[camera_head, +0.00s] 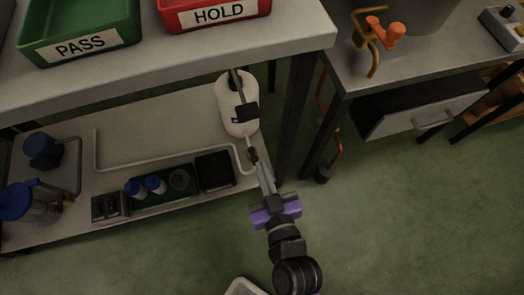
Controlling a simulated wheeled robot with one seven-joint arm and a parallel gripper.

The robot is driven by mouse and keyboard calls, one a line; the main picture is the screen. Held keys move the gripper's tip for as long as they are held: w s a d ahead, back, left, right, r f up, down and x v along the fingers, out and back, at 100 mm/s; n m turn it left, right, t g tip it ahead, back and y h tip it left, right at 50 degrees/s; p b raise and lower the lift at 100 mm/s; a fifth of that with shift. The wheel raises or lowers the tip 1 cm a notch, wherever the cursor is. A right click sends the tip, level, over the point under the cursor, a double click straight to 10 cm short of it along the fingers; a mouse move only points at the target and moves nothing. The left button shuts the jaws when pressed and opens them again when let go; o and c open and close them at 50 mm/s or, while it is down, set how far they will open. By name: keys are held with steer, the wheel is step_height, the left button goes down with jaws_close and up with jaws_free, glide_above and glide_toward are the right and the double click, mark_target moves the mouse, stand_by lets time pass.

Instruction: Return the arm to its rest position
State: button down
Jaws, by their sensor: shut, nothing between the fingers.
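My arm reaches up from the bottom of the head view, with dark joints and a purple band at the wrist. My gripper (254,160) is shut and empty, its long grey fingers pointing up and slightly left. The fingertips appear at the right end of the lower shelf (160,128), by the bent white rail. I cannot tell whether they touch it. A white rounded container (238,112) with dark parts on it is just above the fingertips in the picture.
A green PASS bin (85,45) and a red HOLD bin (213,14) stand on the upper bench. A black tray (215,172) and blue-capped bottles (155,184) sit left of my gripper. An orange-handled fitting (385,32) is on the right bench. Green floor (410,220) is open at right.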

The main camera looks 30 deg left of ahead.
stand_by(0.7)
steer(key=s+d+r+m+t+h, duration=0.2)
steer(key=d+r+m+t, duration=0.15)
steer(key=d, duration=0.55)
steer(key=s+d+r+m+t+h, duration=0.15)
steer(key=d+r, duration=0.35)
steer(key=d, duration=0.5)
steer(key=s+d+r+m+h, duration=0.2)
steer(key=s+d+h, duration=0.2)
steer(key=s+d, duration=0.25)
steer(key=s+d+r+m+h, duration=0.2)
steer(key=s+d+m+h, duration=0.15)
steer(key=s+d, duration=0.3)
step_height(320, 180, up, 32)
steer(key=d+p, duration=0.1)
steer(key=p, duration=3.1)
steer(key=shift+w+f+n+h, duration=0.25)
steer(key=shift+w+n+h, duration=0.05)
steer(key=shift+n+h, duration=0.1)
steer(key=shift+a, duration=0.1)
